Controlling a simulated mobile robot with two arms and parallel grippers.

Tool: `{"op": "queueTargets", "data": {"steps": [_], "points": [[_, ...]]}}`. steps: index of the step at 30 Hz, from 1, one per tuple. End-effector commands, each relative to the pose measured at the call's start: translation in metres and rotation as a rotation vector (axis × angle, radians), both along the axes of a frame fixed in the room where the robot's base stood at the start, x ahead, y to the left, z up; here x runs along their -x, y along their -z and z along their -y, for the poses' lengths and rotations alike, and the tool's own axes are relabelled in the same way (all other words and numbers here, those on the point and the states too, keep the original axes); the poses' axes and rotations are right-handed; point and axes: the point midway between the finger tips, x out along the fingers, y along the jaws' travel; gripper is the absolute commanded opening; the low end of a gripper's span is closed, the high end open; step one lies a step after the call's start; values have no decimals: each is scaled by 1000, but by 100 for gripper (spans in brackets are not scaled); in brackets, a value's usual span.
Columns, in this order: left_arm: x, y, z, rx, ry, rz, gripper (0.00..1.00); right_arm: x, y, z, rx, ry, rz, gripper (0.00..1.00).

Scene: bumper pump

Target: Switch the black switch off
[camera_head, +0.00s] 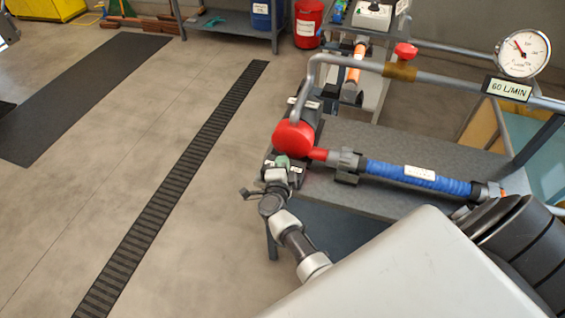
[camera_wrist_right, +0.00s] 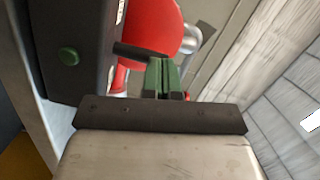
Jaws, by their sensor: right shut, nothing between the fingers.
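In the right wrist view, a dark box (camera_wrist_right: 72,40) with a round green button (camera_wrist_right: 69,56) stands at the left. The black switch (camera_wrist_right: 136,50) shows as a short dark lever sticking out from this box towards the right. My right gripper (camera_wrist_right: 165,66) has green fingertips pressed together with nothing between them. The tips are just below and right of the lever; I cannot tell whether they touch it. In the head view, my right gripper (camera_head: 283,161) is at the small dark box (camera_head: 297,172) below the red pump (camera_head: 293,136). My left gripper's fingers do not show.
A blue hose (camera_head: 415,177) runs right from the pump over the grey bench (camera_head: 375,145). A metal pipe (camera_head: 345,64) arches above the pump. A gauge (camera_head: 522,52) stands at the upper right. The floor left of the bench is open around a dark grate (camera_head: 175,185).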

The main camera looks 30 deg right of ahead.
Motion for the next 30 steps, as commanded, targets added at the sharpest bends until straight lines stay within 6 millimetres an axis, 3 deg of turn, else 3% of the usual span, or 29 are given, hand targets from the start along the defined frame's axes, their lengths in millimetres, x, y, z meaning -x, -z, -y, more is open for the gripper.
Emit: {"op": "queueTargets", "data": {"steps": [30], "points": [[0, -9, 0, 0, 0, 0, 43, -3, -1, -2, 45, 1, -53, 0]]}}
